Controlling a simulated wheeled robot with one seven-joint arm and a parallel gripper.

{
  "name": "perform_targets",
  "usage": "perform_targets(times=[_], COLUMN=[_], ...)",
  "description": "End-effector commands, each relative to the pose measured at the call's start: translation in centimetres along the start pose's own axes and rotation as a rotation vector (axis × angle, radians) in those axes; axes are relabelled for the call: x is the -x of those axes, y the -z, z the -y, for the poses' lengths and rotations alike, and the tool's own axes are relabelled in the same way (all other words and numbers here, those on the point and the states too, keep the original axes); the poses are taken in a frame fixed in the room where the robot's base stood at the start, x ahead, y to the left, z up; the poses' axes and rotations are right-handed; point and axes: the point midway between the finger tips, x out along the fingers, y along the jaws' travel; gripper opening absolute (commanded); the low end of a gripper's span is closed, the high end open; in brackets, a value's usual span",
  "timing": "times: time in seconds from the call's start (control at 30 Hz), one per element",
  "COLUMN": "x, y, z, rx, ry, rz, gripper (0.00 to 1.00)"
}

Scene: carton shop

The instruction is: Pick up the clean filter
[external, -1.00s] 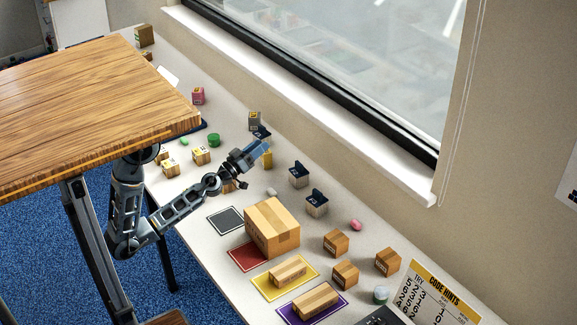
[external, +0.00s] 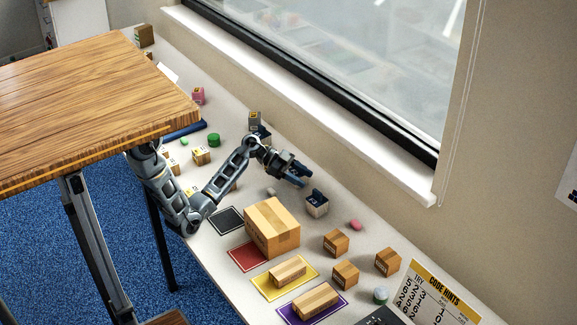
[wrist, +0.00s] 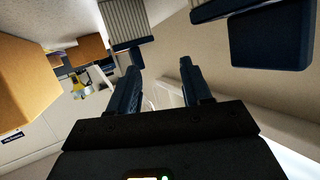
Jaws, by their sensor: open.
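Two pleated grey blocks with navy parts, which look like filters, show in the wrist view: one at the upper left (wrist: 126,22) and one at the top right (wrist: 214,8). I cannot tell which is the clean filter. In the external view one grey-and-navy block (external: 317,204) stands just right of my gripper (external: 300,177).
A large carton (external: 272,228) stands below the gripper on the white bench. Smaller cartons (external: 345,274), a pink object (external: 356,225) and coloured mats (external: 230,219) lie around. The window wall (external: 330,120) runs along the back. A wooden table (external: 90,105) is at left.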

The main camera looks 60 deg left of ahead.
Motion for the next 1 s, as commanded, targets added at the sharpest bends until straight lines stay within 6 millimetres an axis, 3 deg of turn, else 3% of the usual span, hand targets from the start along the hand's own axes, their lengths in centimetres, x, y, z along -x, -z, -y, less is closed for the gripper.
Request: perform_targets(times=[0.1,0.3,1.0], x=[-1.4,-2.3,-9.4], y=[1.0,1.9,1.9], z=[-0.8,-1.8,-4.3], rx=[-0.010,-0.012,-0.011], ry=[-0.163,-0.290,-0.293], rz=[0.001,0.000,-0.001], gripper=[0.49,0.49,0.49])
